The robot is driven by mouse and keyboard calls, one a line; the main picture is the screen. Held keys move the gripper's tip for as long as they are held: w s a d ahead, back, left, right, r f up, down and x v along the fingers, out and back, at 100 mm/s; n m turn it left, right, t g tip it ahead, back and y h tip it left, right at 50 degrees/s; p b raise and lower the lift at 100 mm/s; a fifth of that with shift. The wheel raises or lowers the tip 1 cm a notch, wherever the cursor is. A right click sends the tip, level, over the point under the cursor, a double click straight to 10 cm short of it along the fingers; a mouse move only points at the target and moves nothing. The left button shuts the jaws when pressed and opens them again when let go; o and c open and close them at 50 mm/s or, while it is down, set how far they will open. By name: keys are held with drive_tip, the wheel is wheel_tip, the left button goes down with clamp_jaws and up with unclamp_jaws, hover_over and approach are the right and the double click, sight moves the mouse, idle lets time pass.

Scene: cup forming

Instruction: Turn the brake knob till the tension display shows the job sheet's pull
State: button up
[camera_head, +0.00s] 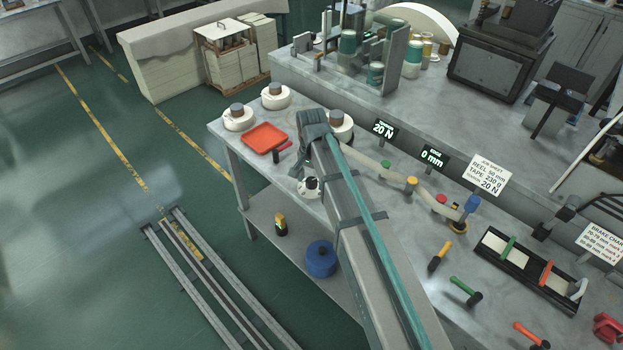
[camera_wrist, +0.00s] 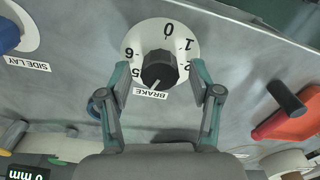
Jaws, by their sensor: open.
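The brake knob (camera_wrist: 160,70) is black and sits on a white numbered dial (camera_wrist: 184,30) above the BRAKE label. My gripper (camera_wrist: 160,76) is open, one finger on each side of the knob with visible gaps. The job sheet (camera_head: 488,175) ends with 20 N.
A red tray (camera_head: 258,137) and white reels (camera_head: 276,100) lie beyond the knob. The guide display (camera_head: 432,158) reads 0 mm. A blue SIDE LAY knob (camera_wrist: 10,32) is at the wrist view's left. Several coloured-handled tools lie at the head view's right.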

sight(311, 180)
wheel_tip(311, 180, up, 12)
idle(0.6)
drive_tip(key=shift+f, duration=0.1)
